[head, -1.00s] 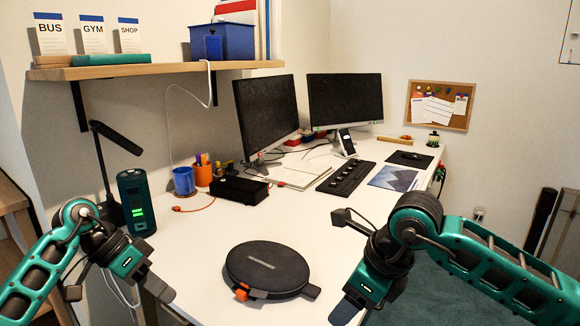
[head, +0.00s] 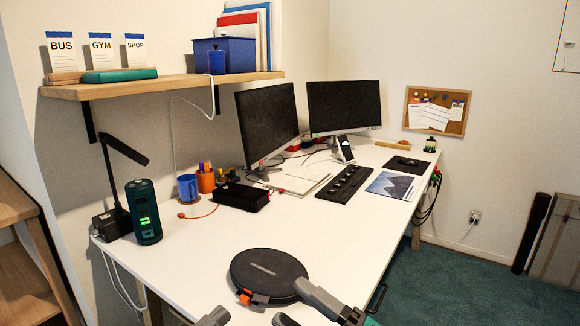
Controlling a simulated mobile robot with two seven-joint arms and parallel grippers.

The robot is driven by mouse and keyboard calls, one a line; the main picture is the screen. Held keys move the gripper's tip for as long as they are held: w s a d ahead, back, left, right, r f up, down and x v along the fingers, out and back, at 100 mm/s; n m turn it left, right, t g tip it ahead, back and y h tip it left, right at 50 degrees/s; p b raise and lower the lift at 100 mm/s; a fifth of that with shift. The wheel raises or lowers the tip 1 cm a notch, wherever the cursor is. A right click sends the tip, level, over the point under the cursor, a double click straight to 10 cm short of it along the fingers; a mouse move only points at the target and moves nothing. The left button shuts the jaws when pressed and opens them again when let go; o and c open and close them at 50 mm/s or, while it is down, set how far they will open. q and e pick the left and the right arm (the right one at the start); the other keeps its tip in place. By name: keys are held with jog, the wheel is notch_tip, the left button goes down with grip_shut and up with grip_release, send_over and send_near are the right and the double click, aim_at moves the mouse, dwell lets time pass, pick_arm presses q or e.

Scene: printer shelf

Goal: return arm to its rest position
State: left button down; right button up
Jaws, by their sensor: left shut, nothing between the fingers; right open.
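My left gripper (head: 214,317) shows only as a small grey tip at the bottom edge, left of the round black device (head: 268,274). It is shut and holds nothing visible. My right gripper (head: 290,301) is at the bottom edge, just in front of the round device. Its grey fingers are apart, with nothing seen between them. Most of both arms is below the picture. I cannot tell whether a right finger touches the device. The device lies flat near the desk's front edge, with an orange tab at its lower left.
The white desk (head: 190,262) has free room left of the device. A dark green cylinder (head: 145,212) and a black lamp (head: 114,205) stand at its left end. A blue mug (head: 187,188) and a black box (head: 239,196) are further back. A wooden shelf (head: 180,86) hangs above.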

jog(key=s+d+f+m+t+h+p, duration=0.15)
jog(key=d+f+m+t+h, duration=0.25)
jog(key=d+f+m+h, duration=1)
pick_arm(q)
jog(key=s+a+f+n+g+y, duration=0.2)
jog(key=s+f+y, duration=0.3)
jog(key=s+f, duration=0.3)
jog(key=s+a+f+n+g+y+p, duration=0.1)
jog(key=s+a+f+n+g+y, duration=0.1)
jog(key=s+f+y, duration=0.4)
notch_tip(320, 180, down, 2)
jog(key=shift+s+a+f+n+g, duration=0.1)
jog(key=shift+s+a+n+g, duration=0.3)
jog(key=shift+s, duration=0.55)
pick_arm(e)
jog(key=s+d+f+m+g+h, duration=0.2)
jog(key=s+f+m+g, duration=0.3)
jog(key=s+f+m, duration=0.4)
jog(key=shift+s+f, duration=0.5)
